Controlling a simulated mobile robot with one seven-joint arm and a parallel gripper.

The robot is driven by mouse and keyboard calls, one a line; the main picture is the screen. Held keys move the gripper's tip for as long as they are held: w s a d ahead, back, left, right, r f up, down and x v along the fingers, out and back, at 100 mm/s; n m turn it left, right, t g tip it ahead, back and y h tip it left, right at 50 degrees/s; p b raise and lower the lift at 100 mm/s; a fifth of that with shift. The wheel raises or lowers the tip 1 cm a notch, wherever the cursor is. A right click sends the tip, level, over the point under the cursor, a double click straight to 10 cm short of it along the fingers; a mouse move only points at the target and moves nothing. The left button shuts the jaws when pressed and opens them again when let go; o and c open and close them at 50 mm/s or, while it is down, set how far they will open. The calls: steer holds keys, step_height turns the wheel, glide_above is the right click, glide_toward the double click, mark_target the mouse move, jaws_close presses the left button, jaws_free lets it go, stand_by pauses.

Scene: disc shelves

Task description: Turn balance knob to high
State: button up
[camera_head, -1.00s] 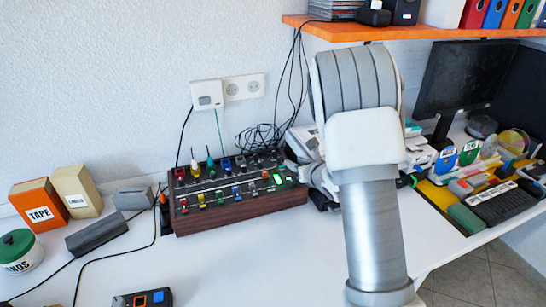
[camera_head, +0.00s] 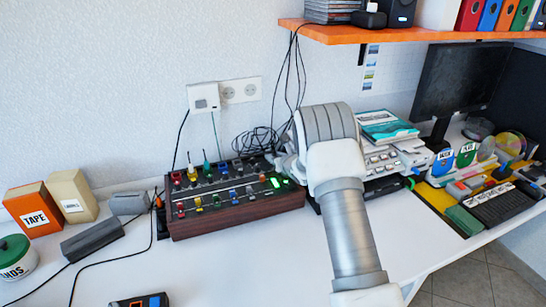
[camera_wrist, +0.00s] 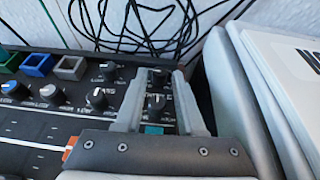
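The mixer panel (camera_head: 235,205) is a dark box with wooden sides, several coloured knobs and a lit green display, on the desk by the wall. In the wrist view, small black knobs with white pointer marks line its right end. One such knob (camera_wrist: 157,101) lies between my fingers, with another knob (camera_wrist: 158,76) just beyond it. The small labels are partly covered, and I cannot read for sure which is balance. My gripper (camera_wrist: 160,85) is open, with a grey finger on either side of these knobs. I cannot tell whether the fingers touch a knob.
A bundle of black cables (camera_wrist: 140,25) lies behind the panel. A grey-white device with papers (camera_wrist: 275,80) stands close to the right of my gripper. In the head view, an orange shelf (camera_head: 400,35) hangs above. The front desk surface (camera_head: 240,265) is mostly clear.

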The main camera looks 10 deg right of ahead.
steer(key=shift+x, duration=0.9)
jaws_close()
